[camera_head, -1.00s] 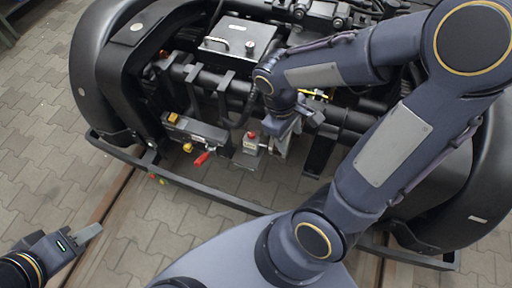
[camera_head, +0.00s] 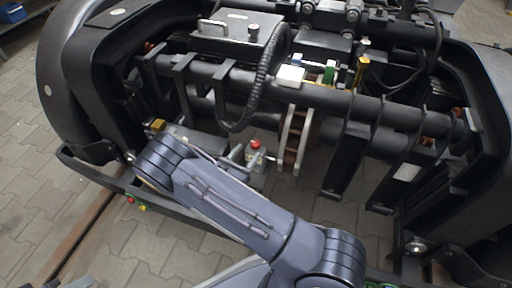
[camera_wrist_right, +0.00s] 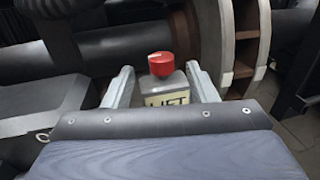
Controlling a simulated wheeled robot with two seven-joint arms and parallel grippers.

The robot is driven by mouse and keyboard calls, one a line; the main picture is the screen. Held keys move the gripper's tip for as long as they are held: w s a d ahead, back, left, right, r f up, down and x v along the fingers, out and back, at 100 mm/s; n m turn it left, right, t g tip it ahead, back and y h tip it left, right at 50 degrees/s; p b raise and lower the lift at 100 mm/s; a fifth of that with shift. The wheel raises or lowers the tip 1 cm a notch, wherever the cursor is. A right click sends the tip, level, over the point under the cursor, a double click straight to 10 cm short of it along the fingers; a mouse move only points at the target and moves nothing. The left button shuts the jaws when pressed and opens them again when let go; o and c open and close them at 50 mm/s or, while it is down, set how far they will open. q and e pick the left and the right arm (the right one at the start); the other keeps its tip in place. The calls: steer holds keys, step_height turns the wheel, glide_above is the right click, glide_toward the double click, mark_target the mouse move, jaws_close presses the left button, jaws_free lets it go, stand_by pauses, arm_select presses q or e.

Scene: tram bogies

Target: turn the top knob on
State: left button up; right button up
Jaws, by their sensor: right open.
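A red knob (camera_head: 255,143) sits on top of a small grey box (camera_head: 256,163) low at the front of the bogie. In the right wrist view the red knob (camera_wrist_right: 161,63) stands upright on the box, whose label (camera_wrist_right: 167,99) reads like "LIFT", partly hidden. My right gripper (camera_head: 239,158) is open just left of the box in the head view. In the right wrist view its fingers (camera_wrist_right: 160,70) stand apart on either side of the knob and box top, with gaps visible. Of my left gripper, only a pale sliver (camera_head: 79,284) seems to show at the bottom edge.
A grey case (camera_head: 226,37) with a handle and a small dark knob (camera_head: 253,32) is on top of the bogie. A thick black hose (camera_head: 263,85) hangs behind the red knob. A brown disc (camera_head: 296,138) stands to its right. Paved floor lies in front.

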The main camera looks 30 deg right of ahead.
mark_target(253, 146)
steer(key=b+x, duration=0.1)
steer(key=x, duration=0.4)
steer(key=shift+d+f+b, duration=0.1)
steer(key=shift+d+b, duration=0.15)
steer(key=shift+b, duration=0.15)
steer(key=shift+w+d, duration=0.3)
steer(key=shift+d, duration=0.2)
steer(key=c, duration=1)
